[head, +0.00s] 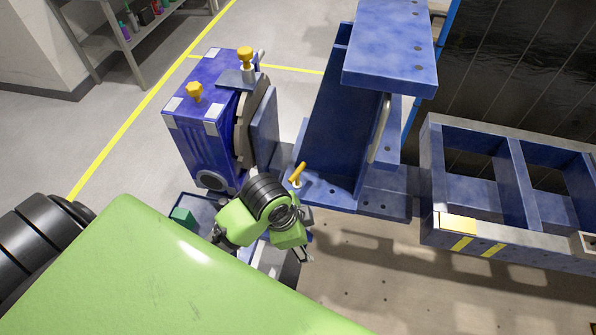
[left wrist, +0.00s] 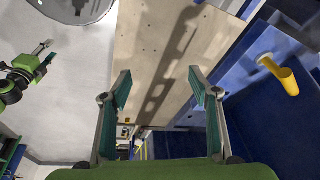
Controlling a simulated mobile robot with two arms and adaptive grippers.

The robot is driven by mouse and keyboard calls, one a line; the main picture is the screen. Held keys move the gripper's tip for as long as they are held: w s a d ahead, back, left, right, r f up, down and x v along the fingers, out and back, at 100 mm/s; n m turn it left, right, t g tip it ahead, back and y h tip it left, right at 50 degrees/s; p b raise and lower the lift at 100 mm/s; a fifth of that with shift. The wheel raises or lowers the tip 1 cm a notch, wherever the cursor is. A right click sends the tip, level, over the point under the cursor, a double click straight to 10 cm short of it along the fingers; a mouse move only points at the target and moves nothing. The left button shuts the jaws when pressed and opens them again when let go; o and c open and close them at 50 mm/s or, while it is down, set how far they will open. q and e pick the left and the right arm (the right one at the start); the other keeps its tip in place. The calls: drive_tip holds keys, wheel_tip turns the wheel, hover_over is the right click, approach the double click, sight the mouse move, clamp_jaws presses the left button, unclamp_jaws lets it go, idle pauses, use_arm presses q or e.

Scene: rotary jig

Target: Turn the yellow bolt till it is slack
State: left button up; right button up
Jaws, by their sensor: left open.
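A yellow bolt (head: 298,174) with a bar-like head stands on the blue base, at the foot of the tall blue bracket. It also shows at the upper right in the left wrist view (left wrist: 284,74). Two other yellow knobs, one taller (head: 246,56) and one lower (head: 194,92), sit on top of the blue rotary housing. My left gripper (head: 304,254) is just below the first bolt in the head view, apart from it. In the left wrist view its fingers (left wrist: 158,90) are spread, with nothing between them. My right gripper (left wrist: 42,52) appears small at the left; its jaw state is unclear.
The tall blue bracket (head: 335,125) rises behind the bolt. The blue housing (head: 205,120) with its round plate stands to the left. A blue frame (head: 430,190) with open bays lies at the right. A small tray (head: 195,203) sits beside my left wrist.

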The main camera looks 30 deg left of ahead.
use_arm(q)
drive_tip(key=w+a+r+m+g, duration=0.15)
drive_tip(key=w+r+m, duration=0.25)
drive_tip(key=w+m, duration=0.45)
drive_tip(key=m+g+y, duration=0.1)
drive_tip(key=m+y, duration=0.1)
drive_tip(key=m, duration=0.5)
approach(298, 172)
drive_tip(key=shift+n, duration=0.25)
wheel_tip(298, 172, down, 11)
drive_tip(key=p, duration=0.2)
drive_tip(key=shift+a+p, duration=0.1)
drive_tip(key=shift+p, duration=0.2)
drive_tip(key=shift+w+f, duration=0.1)
drive_tip(key=shift+f, duration=0.5)
